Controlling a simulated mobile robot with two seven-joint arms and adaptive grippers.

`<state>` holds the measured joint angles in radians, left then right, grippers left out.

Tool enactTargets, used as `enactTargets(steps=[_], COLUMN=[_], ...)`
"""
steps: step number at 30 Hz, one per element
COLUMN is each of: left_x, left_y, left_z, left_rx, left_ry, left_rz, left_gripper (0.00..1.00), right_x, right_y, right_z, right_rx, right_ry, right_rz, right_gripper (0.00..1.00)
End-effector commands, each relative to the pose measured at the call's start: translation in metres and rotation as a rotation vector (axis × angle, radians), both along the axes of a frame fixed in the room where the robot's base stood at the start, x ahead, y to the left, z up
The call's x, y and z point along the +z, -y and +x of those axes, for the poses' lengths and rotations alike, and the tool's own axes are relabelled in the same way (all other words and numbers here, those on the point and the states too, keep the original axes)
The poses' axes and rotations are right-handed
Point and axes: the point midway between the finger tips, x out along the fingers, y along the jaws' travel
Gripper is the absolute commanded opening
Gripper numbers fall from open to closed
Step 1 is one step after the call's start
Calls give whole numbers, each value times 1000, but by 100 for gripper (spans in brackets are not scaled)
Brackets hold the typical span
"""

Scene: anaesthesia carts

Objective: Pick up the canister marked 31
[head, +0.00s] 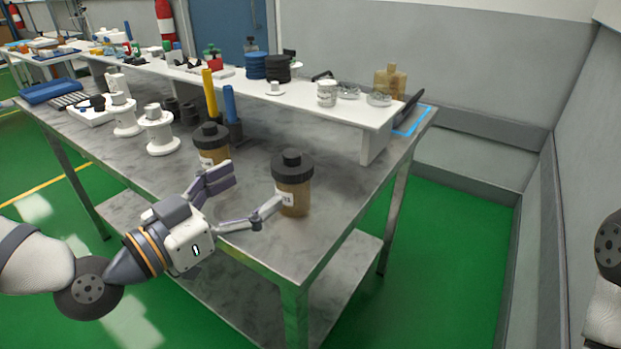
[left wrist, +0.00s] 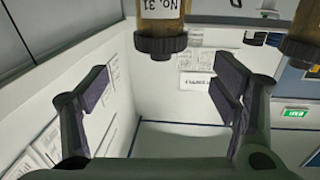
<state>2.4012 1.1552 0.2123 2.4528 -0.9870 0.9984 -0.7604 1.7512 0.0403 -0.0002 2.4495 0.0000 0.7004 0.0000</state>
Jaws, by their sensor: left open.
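The canister marked 31 (head: 292,190) is brown with a black cap and a white label. It stands upright near the front right corner of the steel table (head: 250,238). In the left wrist view this canister (left wrist: 160,12) appears upside down, its "No. 31" label readable, centred between my fingers but beyond them. A second similar canister (head: 211,153) stands behind and left of it; it shows at the right edge of the left wrist view (left wrist: 303,42). My left gripper (head: 247,193) is open and empty in front of the canisters. My right gripper is not in view.
White spools (head: 159,132) stand left of the canisters. A yellow (head: 210,95) and a blue rod (head: 230,103) rise behind them. A raised white shelf (head: 345,113) with jars and black and blue discs runs along the back. Tabletop between the canisters and front edge is bare.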

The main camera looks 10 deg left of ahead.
Motion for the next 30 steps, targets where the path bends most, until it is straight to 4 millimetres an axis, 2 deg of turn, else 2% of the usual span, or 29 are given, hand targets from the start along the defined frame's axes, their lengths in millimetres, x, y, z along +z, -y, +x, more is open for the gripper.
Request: enactTargets(steps=[1, 6, 10, 16, 19, 25, 30], left_x=[-16, -14, -13, -15, -13, -11, -11], left_y=[7, 22, 28, 44, 48, 48, 48], left_z=[11, 42, 56, 90, 98, 98, 98], left_rx=[-5, -3, -2, -2, -1, -1, -1], left_ry=[-25, -21, -20, -17, -16, -13, -14], left_rz=[1, 2, 1, 1, -1, -1, -1], left_gripper=[81, 81, 81, 81, 81, 81, 42], right_x=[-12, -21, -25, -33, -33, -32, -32], right_y=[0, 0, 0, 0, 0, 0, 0], right_z=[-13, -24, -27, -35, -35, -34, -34], right_rx=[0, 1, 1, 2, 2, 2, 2], right_ry=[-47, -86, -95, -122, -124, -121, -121], right_rz=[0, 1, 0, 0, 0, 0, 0], right_gripper=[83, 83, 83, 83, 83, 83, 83])
